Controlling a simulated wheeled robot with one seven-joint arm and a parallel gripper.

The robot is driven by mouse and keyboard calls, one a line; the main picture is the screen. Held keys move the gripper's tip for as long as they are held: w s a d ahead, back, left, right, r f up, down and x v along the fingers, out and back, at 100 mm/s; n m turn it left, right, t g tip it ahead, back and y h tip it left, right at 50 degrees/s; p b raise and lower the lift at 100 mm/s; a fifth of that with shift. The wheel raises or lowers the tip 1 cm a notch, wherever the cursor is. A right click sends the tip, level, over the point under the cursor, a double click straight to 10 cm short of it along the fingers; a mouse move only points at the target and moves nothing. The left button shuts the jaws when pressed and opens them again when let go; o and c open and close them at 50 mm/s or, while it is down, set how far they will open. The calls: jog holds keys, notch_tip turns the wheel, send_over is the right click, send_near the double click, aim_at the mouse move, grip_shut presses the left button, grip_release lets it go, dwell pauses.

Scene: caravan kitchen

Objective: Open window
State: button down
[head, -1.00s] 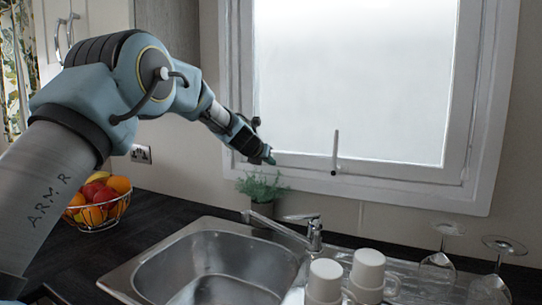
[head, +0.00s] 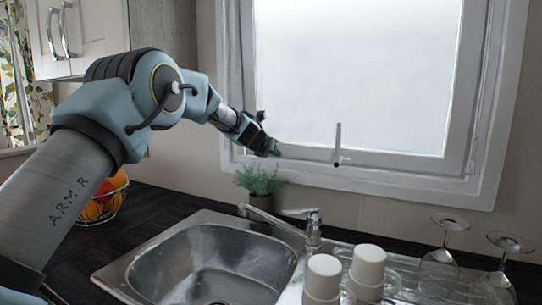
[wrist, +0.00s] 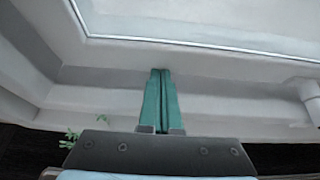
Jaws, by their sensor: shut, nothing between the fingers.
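The window (head: 355,75) has a frosted pane in a white frame above the sink. I cannot tell for certain whether its sash is slightly ajar. A slim upright grey handle (head: 337,142) stands at the bottom middle of the sash. My gripper (head: 274,152) is at the lower left corner of the window, left of the handle and apart from it. In the wrist view its green fingers (wrist: 160,74) are pressed together, empty, over the lower white frame. A pale rounded part at the right edge there may be the handle's base.
A potted plant (head: 260,180) stands just below my gripper. The sink (head: 205,265) with its tap (head: 313,228), white mugs (head: 367,268) and upturned glasses (head: 440,262) fill the counter in front. A fruit bowl (head: 108,205) is partly behind my arm.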

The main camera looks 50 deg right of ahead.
jog(key=shift+r, duration=0.1)
jog(key=b+v, duration=0.4)
jog(key=v, duration=0.7)
